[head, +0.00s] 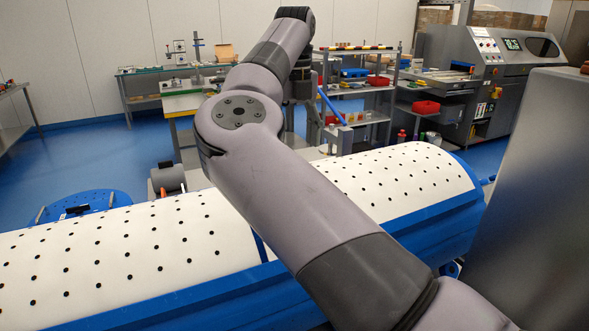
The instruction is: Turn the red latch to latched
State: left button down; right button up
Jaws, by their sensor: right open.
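I cannot make out the red latch in the head view. My right arm comes in from the lower right, crosses the middle and bends down at the top. My right gripper (302,92) hangs beyond the elbow, small, dark and partly hidden by the arm; it is open, and I see nothing held in it. A small orange-red piece (163,192) shows beside a grey cylinder (168,179) behind the white drum; I cannot tell what it is. My left gripper is out of view.
A long white perforated drum with blue edges (90,256) spans the foreground. A large grey panel (540,200) stands close at right. Behind are a shelf rack (366,93), workbenches (170,70) and a grey machine (490,65). Blue floor (85,160) is clear at back left.

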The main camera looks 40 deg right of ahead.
notch_tip(320, 180, down, 7)
jog(key=shift+p, duration=0.4)
jog(key=shift+s, duration=0.1)
jog(key=shift+c, duration=0.4)
jog(key=c, duration=1.1)
